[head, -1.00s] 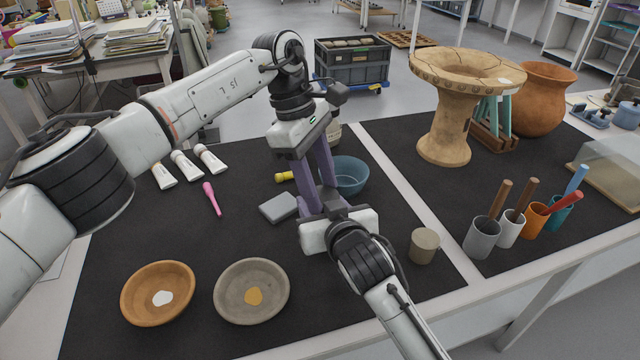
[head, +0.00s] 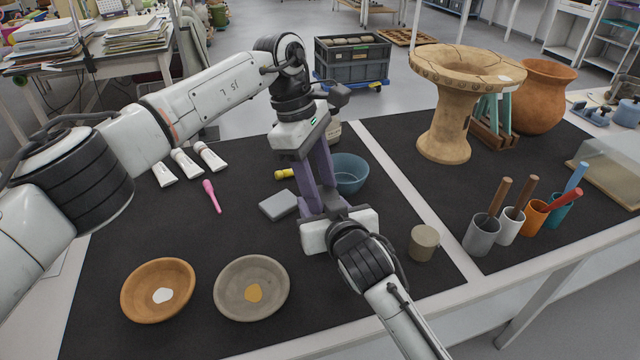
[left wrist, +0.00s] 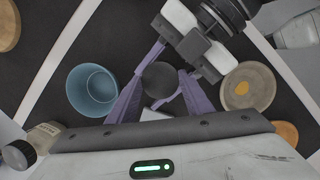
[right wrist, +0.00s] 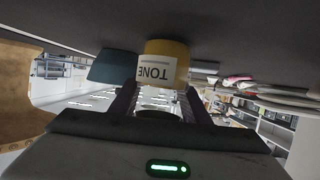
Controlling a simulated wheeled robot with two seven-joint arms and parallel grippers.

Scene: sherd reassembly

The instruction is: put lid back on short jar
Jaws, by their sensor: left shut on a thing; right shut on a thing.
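My left gripper (head: 322,208) reaches down from above with its purple fingers. It is shut on a dark grey round lid (left wrist: 160,77), which shows between the fingers in the left wrist view. My right gripper (head: 340,216) comes in low from the front and meets the left fingers from the near side. The grippers hide the jar in the head view.
A blue bowl (head: 349,174) stands right of the fingers, and a labelled jar (head: 333,130) behind them. A grey block (head: 278,206) lies to the left. Two shallow bowls (head: 158,290) (head: 251,290) stand at front left, a beige cylinder (head: 424,243) at right.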

